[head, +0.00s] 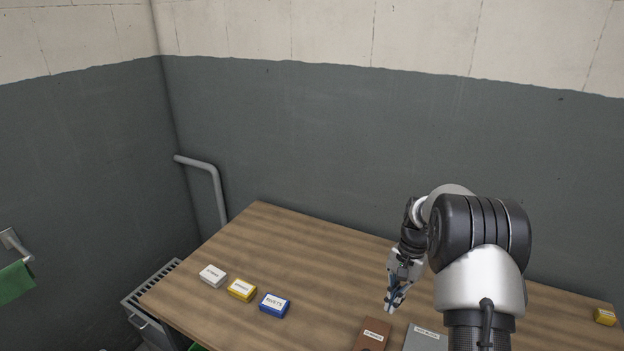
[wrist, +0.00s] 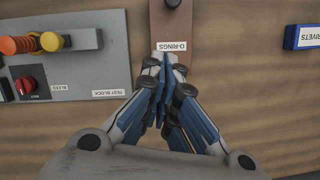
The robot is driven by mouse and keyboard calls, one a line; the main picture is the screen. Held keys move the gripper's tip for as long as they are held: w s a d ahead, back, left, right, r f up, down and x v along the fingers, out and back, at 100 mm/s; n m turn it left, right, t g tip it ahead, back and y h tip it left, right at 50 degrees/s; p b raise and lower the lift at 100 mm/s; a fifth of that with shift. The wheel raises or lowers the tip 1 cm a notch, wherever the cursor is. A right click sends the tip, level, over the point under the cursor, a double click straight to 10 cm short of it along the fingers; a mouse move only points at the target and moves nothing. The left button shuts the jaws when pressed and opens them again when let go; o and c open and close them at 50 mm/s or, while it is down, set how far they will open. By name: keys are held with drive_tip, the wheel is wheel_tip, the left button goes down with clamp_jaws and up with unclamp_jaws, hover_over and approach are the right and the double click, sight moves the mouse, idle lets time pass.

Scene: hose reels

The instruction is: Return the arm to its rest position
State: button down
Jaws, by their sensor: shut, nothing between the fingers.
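My gripper (head: 393,300) hangs at the end of my bent arm, pointing down above the wooden table (head: 300,240). In the wrist view my gripper (wrist: 163,65) has its fingers together with nothing between them. Its tips appear over the near end of a brown block labelled O-RINGS (wrist: 173,25). That brown block (head: 373,334) shows at the lower edge of the head view, just below and left of the fingers. I cannot tell how high the tips are above it.
A grey panel (wrist: 80,77) labelled TEST BLOCK with knobs lies beside the brown block. White (head: 213,275), yellow (head: 241,289) and blue (head: 274,305) boxes stand at the table's left. Another yellow box (head: 604,317) is far right. A wall pipe (head: 217,190) stands behind the table.

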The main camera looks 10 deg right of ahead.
drive_tip(key=s+a+r+n+t+h+b, duration=0.1)
drive_tip(key=s+a+r+n, duration=0.1)
drive_tip(key=s+a+r, duration=0.3)
drive_tip(key=s+a+r+n+t+b, duration=0.1)
drive_tip(key=s+r+b, duration=0.1)
drive_tip(key=r, duration=0.4)
drive_tip(key=s+a+r+n+t+h+b, duration=0.1)
drive_tip(key=s+a+r+n, duration=0.1)
drive_tip(key=s+a+r, duration=0.3)
drive_tip(key=s+a+n+t+b, duration=0.3)
drive_tip(key=s+n, duration=0.1)
drive_tip(key=s, duration=1.3)
drive_tip(key=shift+s+f+n+b, duration=0.3)
drive_tip(key=shift+s+f+b, duration=0.1)
